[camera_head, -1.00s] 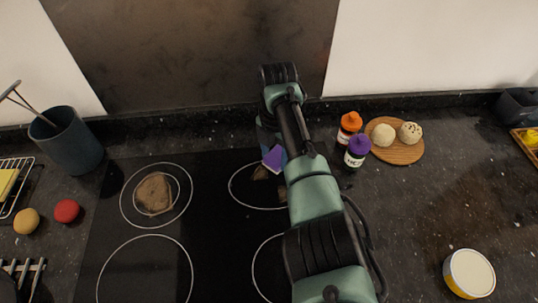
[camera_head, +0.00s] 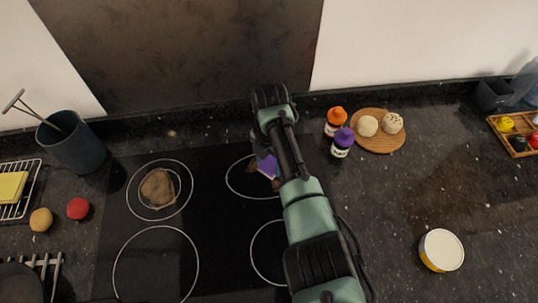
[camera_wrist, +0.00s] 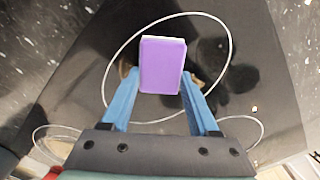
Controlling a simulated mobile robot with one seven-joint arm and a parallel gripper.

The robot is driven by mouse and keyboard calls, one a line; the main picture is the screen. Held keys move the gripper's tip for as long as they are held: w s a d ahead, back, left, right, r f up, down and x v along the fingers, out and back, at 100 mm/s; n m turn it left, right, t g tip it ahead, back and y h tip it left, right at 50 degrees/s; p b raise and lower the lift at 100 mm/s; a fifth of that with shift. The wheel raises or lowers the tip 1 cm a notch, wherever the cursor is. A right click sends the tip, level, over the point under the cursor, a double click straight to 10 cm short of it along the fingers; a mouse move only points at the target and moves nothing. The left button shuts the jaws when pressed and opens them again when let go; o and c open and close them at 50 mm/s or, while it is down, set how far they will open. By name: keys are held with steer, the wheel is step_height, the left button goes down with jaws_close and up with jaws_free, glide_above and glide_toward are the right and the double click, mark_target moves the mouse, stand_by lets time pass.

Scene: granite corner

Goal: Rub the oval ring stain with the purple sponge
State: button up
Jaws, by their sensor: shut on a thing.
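The purple sponge (camera_head: 268,166) is over the back right burner of the black cooktop. It also shows in the wrist view (camera_wrist: 163,65), between the two blue fingers. My gripper (camera_wrist: 160,82) is shut on the sponge; in the head view my arm hides most of it. Brown marks (camera_head: 252,164) show at the sponge's edges inside this burner ring; the sponge and arm cover the rest, so their full shape is hidden. Another brown stain (camera_head: 157,188), a filled blotch, lies on the back left burner. I cannot tell whether the sponge touches the glass.
An orange-capped bottle (camera_head: 333,122) and a purple-capped bottle (camera_head: 342,145) stand close to the right of my arm. A round board (camera_head: 378,138) holds two pale balls. A dark utensil pot (camera_head: 75,145) stands at the left. The front right counter holds a tub (camera_head: 441,250).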

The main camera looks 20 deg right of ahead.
mark_target(274, 199)
steer(key=shift+s+a+p, duration=0.2)
steer(key=shift+s+p, duration=0.65)
steer(key=shift+p, duration=0.15)
steer(key=shift+s+a+p, duration=0.15)
steer(key=shift+s+p, duration=0.65)
steer(key=shift+p, duration=0.15)
steer(key=shift+s+a+f+p, duration=0.1)
steer(key=shift+s+f+p, duration=0.05)
steer(key=shift+s+p, duration=0.5)
steer(key=p, duration=0.1)
steer(key=s+p, duration=0.1)
steer(key=p, duration=0.1)
steer(key=shift+s+a+r, duration=0.25)
steer(key=shift+s, duration=0.15)
steer(key=shift+s+a+p, duration=0.15)
steer(key=shift+s+p, duration=0.7)
steer(key=shift+p, duration=0.15)
steer(key=shift+w+r+p, duration=0.1)
steer(key=shift+r+p, duration=0.55)
step_height(274, 199, up, 5)
steer(key=p, duration=0.4)
steer(key=shift+f+p, duration=0.15)
steer(key=shift+p, duration=0.15)
